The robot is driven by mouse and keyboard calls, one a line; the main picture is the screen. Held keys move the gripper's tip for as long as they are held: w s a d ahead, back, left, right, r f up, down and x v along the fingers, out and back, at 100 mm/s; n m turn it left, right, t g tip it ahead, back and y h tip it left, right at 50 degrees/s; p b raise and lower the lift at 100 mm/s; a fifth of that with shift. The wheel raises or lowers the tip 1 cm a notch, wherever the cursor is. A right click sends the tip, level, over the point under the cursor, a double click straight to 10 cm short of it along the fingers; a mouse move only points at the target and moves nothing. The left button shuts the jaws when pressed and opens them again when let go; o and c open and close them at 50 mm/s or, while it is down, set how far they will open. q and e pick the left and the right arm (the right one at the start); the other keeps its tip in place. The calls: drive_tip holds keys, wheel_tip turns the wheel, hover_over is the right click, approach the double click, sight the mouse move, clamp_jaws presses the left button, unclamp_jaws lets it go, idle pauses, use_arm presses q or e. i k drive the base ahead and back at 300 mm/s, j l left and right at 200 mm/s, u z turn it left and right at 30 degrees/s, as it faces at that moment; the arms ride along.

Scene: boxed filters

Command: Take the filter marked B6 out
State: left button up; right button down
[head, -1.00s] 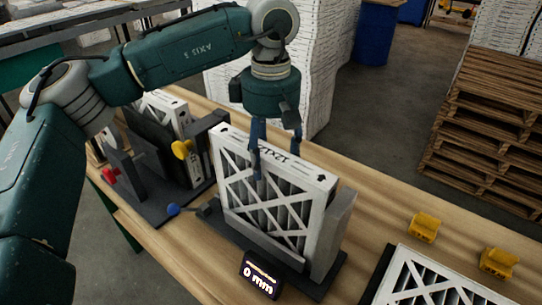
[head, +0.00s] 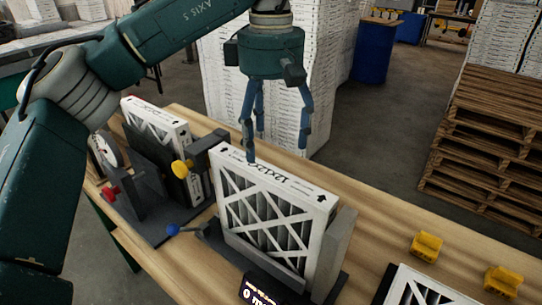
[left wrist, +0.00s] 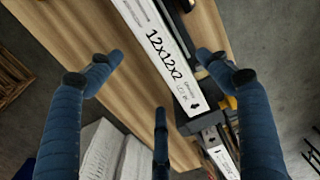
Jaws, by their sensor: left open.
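A white-framed pleated filter (head: 300,190) stands upright in a dark fixture with a grey side plate (head: 338,240). Its top edge reads "12x12x2" in the left wrist view (left wrist: 165,52); I cannot read a B6 mark on it. My left gripper (head: 275,148) is open and empty, its three blue fingers pointing down above and behind the filter's top edge. In the left wrist view the fingers (left wrist: 158,72) spread on both sides of the top edge. Another white filter (head: 160,120) stands in a dark fixture to the left. My right gripper is not in view.
A blue-knobbed lever (head: 173,230), a yellow knob (head: 181,168) and a red knob (head: 110,192) stick out near the fixtures. A small display (head: 262,290) shows 0. Yellow blocks (head: 426,244) and another filter (head: 425,290) lie right. Wooden table between is bare.

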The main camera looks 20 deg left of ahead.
sight(286, 217)
drive_tip(key=k, duration=1.5)
